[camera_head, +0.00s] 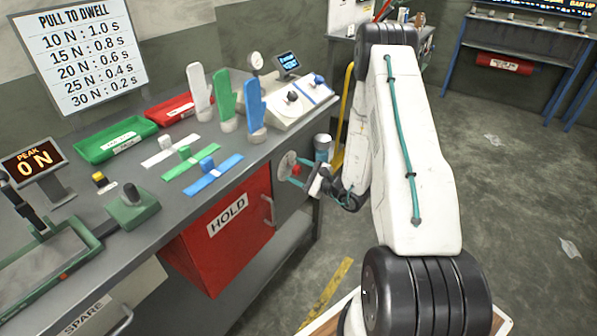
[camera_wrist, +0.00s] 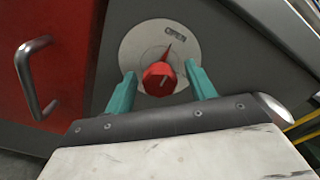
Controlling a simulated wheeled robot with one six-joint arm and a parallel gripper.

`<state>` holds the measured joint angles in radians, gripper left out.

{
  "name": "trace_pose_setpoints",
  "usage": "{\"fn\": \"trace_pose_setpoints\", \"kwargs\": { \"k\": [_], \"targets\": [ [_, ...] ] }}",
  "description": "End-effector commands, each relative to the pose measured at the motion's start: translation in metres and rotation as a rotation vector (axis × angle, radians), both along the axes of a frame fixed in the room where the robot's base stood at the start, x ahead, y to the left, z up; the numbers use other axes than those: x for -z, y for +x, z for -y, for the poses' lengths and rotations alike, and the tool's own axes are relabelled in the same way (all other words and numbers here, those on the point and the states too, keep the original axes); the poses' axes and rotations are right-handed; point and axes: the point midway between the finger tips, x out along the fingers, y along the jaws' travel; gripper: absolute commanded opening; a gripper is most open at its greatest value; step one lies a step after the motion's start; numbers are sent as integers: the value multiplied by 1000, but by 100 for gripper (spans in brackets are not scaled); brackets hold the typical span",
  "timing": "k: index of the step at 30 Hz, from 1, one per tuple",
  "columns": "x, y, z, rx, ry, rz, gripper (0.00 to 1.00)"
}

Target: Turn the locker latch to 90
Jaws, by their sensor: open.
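The locker latch is a red knob (camera_wrist: 158,80) with a dark red pointer on a round pale dial plate (camera_wrist: 133,48). The plate also shows in the head view (camera_head: 285,163), on the grey panel right of the red locker door (camera_head: 232,228) marked HOLD. My gripper (camera_wrist: 160,70) is open, with one teal finger on each side of the knob. Gaps show between the fingers and the knob. In the head view my gripper (camera_head: 303,174) partly hides the knob.
The locker door's metal handle (camera_wrist: 36,78) stands out left of the dial. The bench holds colored gloves (camera_head: 223,97), trays and flat strips. The floor to the right is open.

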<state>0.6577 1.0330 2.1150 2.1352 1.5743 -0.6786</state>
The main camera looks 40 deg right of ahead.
Motion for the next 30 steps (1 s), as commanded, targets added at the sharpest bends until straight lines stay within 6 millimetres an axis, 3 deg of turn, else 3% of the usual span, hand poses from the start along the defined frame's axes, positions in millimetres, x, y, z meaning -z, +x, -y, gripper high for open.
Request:
{"fn": "trace_pose_setpoints", "kwargs": {
  "k": [5, 10, 20, 30],
  "targets": [
    [0, 0, 0, 0, 0, 0, 55],
    [0, 0, 0, 0, 0, 0, 11],
    [0, -1, 1, 1, 25, -10, 11],
    [0, -1, 1, 1, 213, -78, 11]
  ]
}}
